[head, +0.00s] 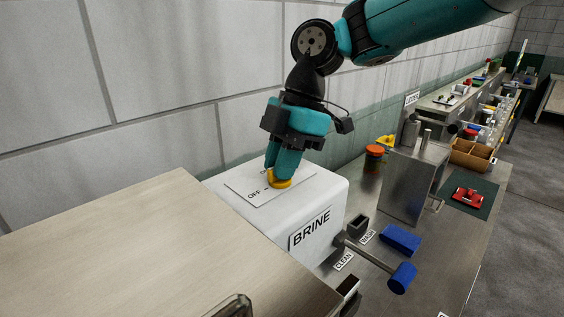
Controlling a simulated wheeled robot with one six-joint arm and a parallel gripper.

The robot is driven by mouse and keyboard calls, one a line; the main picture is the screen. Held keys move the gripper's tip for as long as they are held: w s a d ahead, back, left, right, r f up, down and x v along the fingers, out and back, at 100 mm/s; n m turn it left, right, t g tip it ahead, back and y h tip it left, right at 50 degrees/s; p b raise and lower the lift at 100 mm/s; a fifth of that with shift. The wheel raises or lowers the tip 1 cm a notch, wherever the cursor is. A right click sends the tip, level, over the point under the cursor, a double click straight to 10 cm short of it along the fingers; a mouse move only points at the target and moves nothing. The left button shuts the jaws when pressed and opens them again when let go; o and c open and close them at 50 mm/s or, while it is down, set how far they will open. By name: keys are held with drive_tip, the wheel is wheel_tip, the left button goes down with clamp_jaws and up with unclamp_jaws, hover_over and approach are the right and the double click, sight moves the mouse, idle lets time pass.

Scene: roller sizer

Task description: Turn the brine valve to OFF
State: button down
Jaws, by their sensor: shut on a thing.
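The white box labelled BRINE (262,232) stands against the tiled wall. On its top is a pale plate (245,188) marked OFF at its near left, with another label partly hidden behind my gripper. A yellow valve knob (280,183) sits at the plate's right. My gripper (280,172) points down from above and is shut on the yellow knob. Its fingers cover most of the knob, so I cannot tell which way the knob points.
A wooden surface (120,245) fills the near left. A red item (467,197) lies on a green mat. Open floor (524,235) is at right.

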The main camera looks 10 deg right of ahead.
drive_tip(key=shift+w+r+n, duration=0.15)
drive_tip(key=shift+n, duration=0.15)
drive_tip(key=c, duration=1.2)
unclamp_jaws()
drive_tip(key=shift+o, duration=0.3)
drive_tip(key=p+v, duration=0.9)
drive_tip(key=v, duration=0.8)
drive_tip(key=shift+w+p, duration=0.15)
drive_tip(key=shift+p, duration=0.15)
